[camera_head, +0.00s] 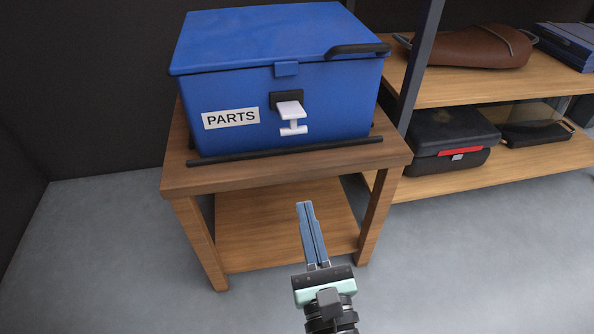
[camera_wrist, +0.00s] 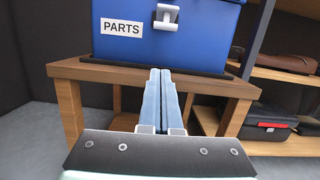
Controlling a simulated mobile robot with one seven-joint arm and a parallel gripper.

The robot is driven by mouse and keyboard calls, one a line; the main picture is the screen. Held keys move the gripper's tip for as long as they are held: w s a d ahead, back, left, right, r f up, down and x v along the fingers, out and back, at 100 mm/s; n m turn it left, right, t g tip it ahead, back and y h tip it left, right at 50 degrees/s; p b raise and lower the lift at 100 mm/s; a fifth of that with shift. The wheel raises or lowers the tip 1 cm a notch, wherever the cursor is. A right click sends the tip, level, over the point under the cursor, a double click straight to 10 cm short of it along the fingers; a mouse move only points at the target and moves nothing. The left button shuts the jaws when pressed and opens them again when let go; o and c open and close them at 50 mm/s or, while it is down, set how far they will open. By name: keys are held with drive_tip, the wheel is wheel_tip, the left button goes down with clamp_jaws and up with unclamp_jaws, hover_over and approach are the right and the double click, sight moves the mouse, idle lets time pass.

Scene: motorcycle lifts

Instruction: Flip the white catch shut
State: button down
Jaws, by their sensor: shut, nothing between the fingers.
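The white catch (camera_head: 291,112) is on the front of the blue box (camera_head: 232,82), on a dark mounting plate, below a blue tab on the lid's front edge. It sticks out from the front, swung down away from the tab. It also shows in the wrist view (camera_wrist: 166,17), near the top. The lid (camera_head: 270,35) lies down on the box. My gripper (camera_head: 304,204) is shut and empty, in front of the table and lower than the catch, apart from it. In the wrist view its fingertips (camera_wrist: 160,71) point toward the box's lower front.
The box stands on a wooden table (camera_head: 290,172) with a dark strip along the box's front. A PARTS label (camera_head: 231,118) is left of the catch. Shelves at right hold a black case (camera_head: 450,138) and a brown bag (camera_head: 465,48). Floor at left is clear.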

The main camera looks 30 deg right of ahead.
sight(291, 119)
drive_tip(key=shift+s+d+f+m, duration=0.15)
drive_tip(key=shift+f+m, duration=0.15)
drive_tip(key=shift+f, duration=0.3)
drive_tip(key=p+x, duration=0.2)
drive_tip(key=x, duration=0.8)
drive_tip(key=shift+d, duration=0.15)
drive_tip(key=shift+r+p, duration=1.75)
drive_tip(key=shift+r, duration=0.2)
drive_tip(key=shift+r+g+p, duration=0.15)
drive_tip(key=shift+g+p, duration=0.15)
drive_tip(key=shift+p, duration=0.2)
